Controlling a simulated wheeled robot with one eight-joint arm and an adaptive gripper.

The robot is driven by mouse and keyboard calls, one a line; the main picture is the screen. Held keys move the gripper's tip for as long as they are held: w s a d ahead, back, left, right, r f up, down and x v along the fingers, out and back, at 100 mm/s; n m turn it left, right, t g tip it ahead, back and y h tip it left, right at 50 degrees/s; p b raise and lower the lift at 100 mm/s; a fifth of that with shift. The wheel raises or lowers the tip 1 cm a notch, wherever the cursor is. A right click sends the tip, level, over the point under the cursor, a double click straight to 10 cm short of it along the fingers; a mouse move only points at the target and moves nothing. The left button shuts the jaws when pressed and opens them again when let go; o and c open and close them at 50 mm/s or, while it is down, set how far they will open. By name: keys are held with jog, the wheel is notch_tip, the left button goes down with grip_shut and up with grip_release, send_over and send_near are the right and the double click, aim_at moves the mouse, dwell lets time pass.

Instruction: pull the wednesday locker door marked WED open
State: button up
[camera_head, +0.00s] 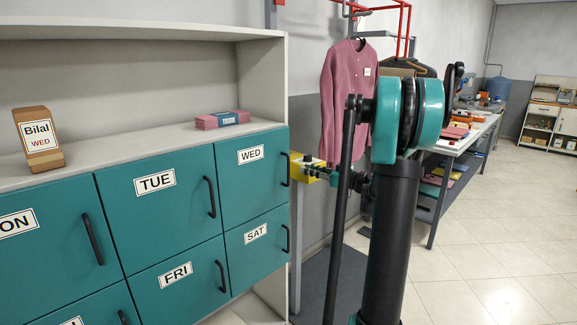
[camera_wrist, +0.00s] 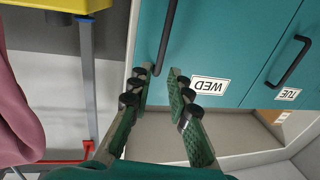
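The teal WED locker door (camera_head: 254,178) is closed, in the upper right of the locker block. Its black upright bar handle (camera_head: 286,169) is near the door's right edge. In the wrist view the WED label (camera_wrist: 209,86) is upside down, and the WED handle (camera_wrist: 166,40) runs down toward the gap between my fingertips. My gripper (camera_head: 308,168) is open and empty, just right of the handle in the head view. In the wrist view its two green fingers (camera_wrist: 160,85) stand apart, with the handle's end between or just beyond the tips. I see no contact.
TUE (camera_head: 155,195), SAT (camera_head: 258,250) and FRI (camera_head: 178,275) doors are shut. A pink shirt (camera_head: 345,95) hangs beside my arm. Open floor lies right.

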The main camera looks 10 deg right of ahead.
send_over(288, 183)
jog(key=shift+w+d, duration=0.1)
jog(key=shift+w, duration=0.2)
grip_shut()
dwell(0.4)
